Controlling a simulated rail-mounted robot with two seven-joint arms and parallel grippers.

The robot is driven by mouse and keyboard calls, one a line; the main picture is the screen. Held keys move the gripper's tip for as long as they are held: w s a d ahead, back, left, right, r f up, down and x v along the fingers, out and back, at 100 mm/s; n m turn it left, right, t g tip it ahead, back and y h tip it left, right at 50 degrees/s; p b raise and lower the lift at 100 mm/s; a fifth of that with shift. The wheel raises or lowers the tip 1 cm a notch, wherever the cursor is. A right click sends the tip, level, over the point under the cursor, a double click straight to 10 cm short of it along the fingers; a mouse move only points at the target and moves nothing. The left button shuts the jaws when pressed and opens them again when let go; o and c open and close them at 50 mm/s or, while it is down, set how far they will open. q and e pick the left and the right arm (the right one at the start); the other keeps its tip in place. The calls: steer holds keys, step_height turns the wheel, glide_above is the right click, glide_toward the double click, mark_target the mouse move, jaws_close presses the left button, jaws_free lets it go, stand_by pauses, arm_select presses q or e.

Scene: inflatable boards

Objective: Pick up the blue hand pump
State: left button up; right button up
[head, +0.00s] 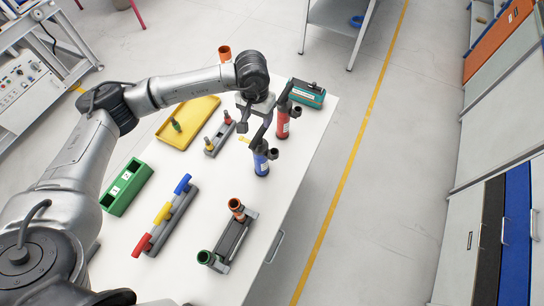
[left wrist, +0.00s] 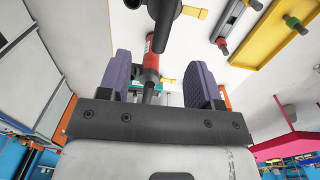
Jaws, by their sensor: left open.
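The blue hand pump (head: 261,162) stands upright on the white table near its right edge, with a dark upper part and a yellow nozzle. My left gripper (head: 256,114) is open and empty, above and just behind the blue pump in the head view. A red hand pump (head: 282,124) stands behind it, near the gripper. In the left wrist view the red pump (left wrist: 152,61) shows between the open fingers (left wrist: 160,80), apparently beyond them. A dark pump part with a yellow nozzle at that view's top edge is probably the blue pump's; its blue body is not visible there. My right gripper is not in view.
The table (head: 290,205) also holds a yellow tray (head: 197,112), a green box (head: 127,187), a teal box (head: 307,93) and racks with coloured parts (head: 167,214). An orange-and-green-ended holder (head: 230,240) lies in front of the blue pump. The table's right edge is close.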

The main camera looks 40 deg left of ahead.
mark_target(259, 134)
arm_select(q)
steer(key=shift+w+a+f, duration=0.1)
steer(key=shift+a+f, duration=0.2)
steer(key=shift+f, duration=0.1)
step_height(259, 134, down, 8)
steer(key=shift+r+p, duration=0.25)
steer(key=shift+p, duration=0.65)
steer(key=shift+d+f+p, duration=0.1)
steer(key=shift+f+p, duration=0.2)
steer(key=shift+f, duration=0.05)
step_height(259, 134, down, 3)
steer(key=shift+d+f+p, duration=0.1)
steer(key=shift+f+p, duration=0.05)
steer(key=shift+p, duration=0.6)
steer(key=shift+f, duration=0.7)
steer(key=c, duration=0.9)
jaws_close()
